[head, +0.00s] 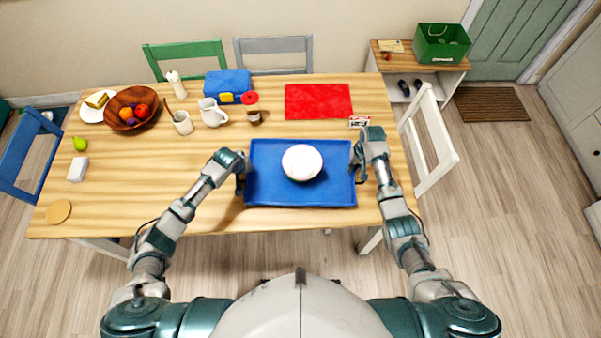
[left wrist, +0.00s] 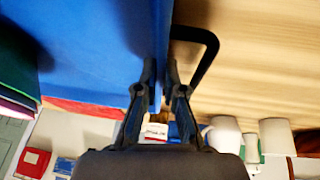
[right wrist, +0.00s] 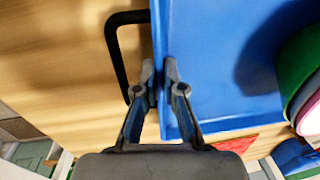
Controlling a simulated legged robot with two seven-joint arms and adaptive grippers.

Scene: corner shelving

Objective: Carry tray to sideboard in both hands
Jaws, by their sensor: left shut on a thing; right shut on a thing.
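The blue tray (head: 265,195) is over the front part of the wooden table, and looks level. A white-topped round bowl (head: 302,162) stands on it, and the wrist views show a stack with green at one end (right wrist: 300,65). My left gripper (head: 242,176) is shut on the tray's left side wall, beside a black handle (left wrist: 208,55). My right gripper (head: 358,167) is shut on the right side wall, beside the other black handle (right wrist: 118,50). I cannot tell whether the tray touches the table.
The table (head: 200,148) also holds a fruit bowl (head: 133,108), a white jug (head: 212,112), a blue lunch box (head: 228,86) and a red mat (head: 318,101). A white chair (head: 428,140) stands at its right end. A pale cabinet (head: 578,120) is at the far right, with open floor before it.

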